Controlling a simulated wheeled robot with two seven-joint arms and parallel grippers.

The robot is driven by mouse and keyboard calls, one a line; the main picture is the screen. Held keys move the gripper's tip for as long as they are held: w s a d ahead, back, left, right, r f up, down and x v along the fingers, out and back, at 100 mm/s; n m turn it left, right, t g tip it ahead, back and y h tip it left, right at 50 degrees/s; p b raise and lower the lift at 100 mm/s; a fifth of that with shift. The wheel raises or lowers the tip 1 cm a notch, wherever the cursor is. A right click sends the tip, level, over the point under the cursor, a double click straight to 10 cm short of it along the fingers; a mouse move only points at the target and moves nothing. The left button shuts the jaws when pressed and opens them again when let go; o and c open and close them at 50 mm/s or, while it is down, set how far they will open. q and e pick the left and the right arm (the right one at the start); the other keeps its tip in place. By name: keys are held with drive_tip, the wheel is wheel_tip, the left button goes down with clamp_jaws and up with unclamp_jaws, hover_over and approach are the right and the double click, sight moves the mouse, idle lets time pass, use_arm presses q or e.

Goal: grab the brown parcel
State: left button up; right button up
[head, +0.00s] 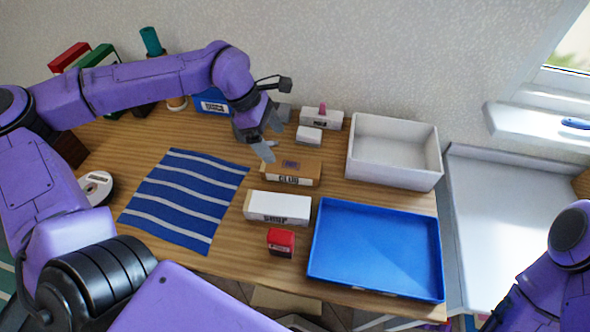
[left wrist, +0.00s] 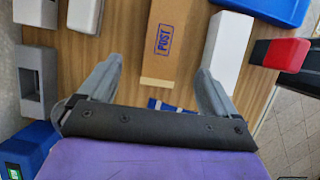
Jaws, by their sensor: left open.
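The brown parcel (head: 284,166) is a long, low cardboard box lying on the wooden table, with a dark mark on top and printed lettering on its front side. In the left wrist view the parcel (left wrist: 176,45) shows a blue POST stamp and lies beyond the gap between my fingers. My left gripper (head: 268,140) is open just behind and to the left of the parcel, above the table; it also shows in the left wrist view (left wrist: 158,68). Nothing is between its fingers. My right gripper is out of view.
A white box (head: 276,208) lies in front of the parcel, with a red box (head: 281,242) nearer me. A blue tray (head: 374,248) and a white bin (head: 395,150) stand to the right. A striped blue cloth (head: 185,199) lies left. Small white boxes (head: 309,134) stand behind.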

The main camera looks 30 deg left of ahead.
sight(287, 165)
use_arm(q)
drive_tip(key=x, duration=0.4)
drive_tip(key=shift+w+d+f, duration=0.1)
drive_tip(key=shift+d+f, duration=0.05)
drive_tip(key=shift+f, duration=0.15)
drive_tip(key=x, duration=0.1)
drive_tip(key=p+x, duration=0.1)
drive_tip(key=x, duration=0.3)
drive_tip(key=shift+s, duration=0.35)
drive_tip(key=shift+w+d+f, duration=0.1)
drive_tip(key=shift+d+f, duration=0.1)
drive_tip(key=shift+f, duration=0.1)
drive_tip(key=c, duration=1.2)
